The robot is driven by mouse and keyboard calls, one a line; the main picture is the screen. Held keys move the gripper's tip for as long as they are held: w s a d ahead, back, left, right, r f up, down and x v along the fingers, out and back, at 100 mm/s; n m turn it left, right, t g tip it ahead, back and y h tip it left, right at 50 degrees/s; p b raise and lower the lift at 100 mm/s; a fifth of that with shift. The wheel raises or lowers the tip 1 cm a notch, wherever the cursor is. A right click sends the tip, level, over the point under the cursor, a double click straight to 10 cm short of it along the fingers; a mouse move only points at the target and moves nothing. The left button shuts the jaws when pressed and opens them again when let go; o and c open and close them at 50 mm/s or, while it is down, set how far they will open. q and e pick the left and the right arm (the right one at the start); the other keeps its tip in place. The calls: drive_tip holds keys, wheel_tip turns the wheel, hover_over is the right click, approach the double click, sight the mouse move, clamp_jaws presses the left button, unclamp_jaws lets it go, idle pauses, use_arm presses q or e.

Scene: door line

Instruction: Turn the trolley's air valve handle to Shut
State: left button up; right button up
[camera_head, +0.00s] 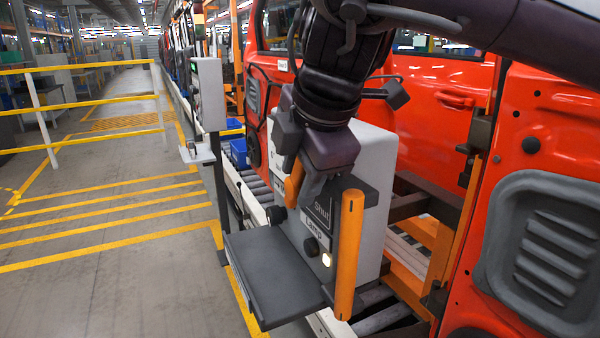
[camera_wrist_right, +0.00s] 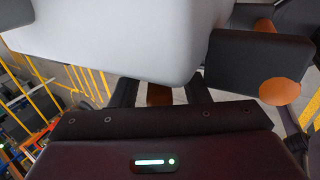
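The grey trolley box (camera_head: 372,165) stands beside the line, with a dark panel on its front bearing the word "Shut" (camera_head: 322,212). My right gripper (camera_head: 303,180) is in front of the panel's upper part. The handle's pivot and exact angle are hidden. My left gripper is not in view.
A vertical orange grip (camera_head: 349,255) on a dark bracket stands close right of my gripper. A dark shelf (camera_head: 272,275) juts out below the panel. Red car bodies (camera_head: 535,190) stand behind and to the right. The floor at left is clear up to yellow railings (camera_head: 80,105).

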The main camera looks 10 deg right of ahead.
drive_tip(key=shift+r, duration=0.15)
drive_tip(key=v, duration=0.7)
drive_tip(key=shift+s+r, duration=0.2)
